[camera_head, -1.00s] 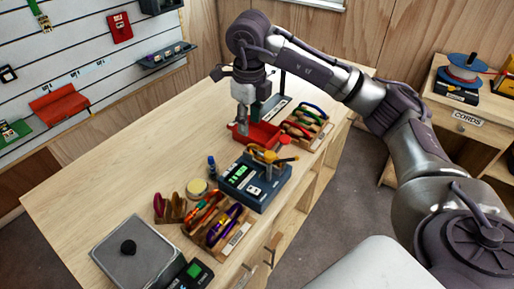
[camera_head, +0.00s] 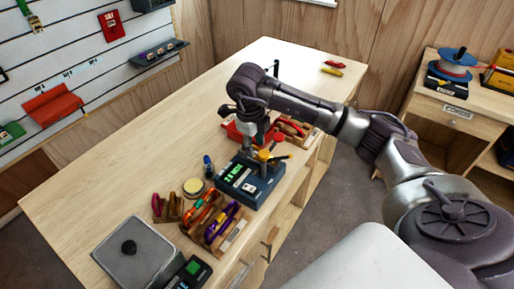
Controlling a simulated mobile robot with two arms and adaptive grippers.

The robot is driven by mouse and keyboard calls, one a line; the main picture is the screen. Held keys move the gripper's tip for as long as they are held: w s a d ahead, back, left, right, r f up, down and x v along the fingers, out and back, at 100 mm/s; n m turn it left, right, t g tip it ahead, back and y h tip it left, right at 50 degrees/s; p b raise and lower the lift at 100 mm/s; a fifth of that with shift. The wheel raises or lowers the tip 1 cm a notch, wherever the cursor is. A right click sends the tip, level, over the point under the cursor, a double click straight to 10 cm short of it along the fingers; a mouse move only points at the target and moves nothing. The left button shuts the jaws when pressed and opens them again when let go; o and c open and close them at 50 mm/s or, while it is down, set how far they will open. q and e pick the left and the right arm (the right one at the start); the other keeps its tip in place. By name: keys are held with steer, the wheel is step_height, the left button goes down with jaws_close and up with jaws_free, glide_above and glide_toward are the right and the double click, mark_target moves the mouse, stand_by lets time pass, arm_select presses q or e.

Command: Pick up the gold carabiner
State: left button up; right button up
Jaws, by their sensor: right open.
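A gold-yellow piece (camera_head: 264,156), which looks like the gold carabiner, is at the top of the dark blue device (camera_head: 238,192) with a green display. Its exact shape is too small to tell. My right gripper (camera_head: 254,150) points down just beside and above it at the device's far edge, with its jaws open. It partly hides that area, and I cannot tell whether a finger touches the piece. My left gripper is not in view.
A red tray (camera_head: 234,133) and a wooden rack (camera_head: 297,128) stand behind the device. The table's left side (camera_head: 130,150) is clear.

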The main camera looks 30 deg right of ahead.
steer(key=shift+d+f, duration=0.2)
steer(key=shift+f, duration=0.7)
steer(key=shift+c, duration=0.4)
jaws_close()
steer(key=shift+r, duration=0.1)
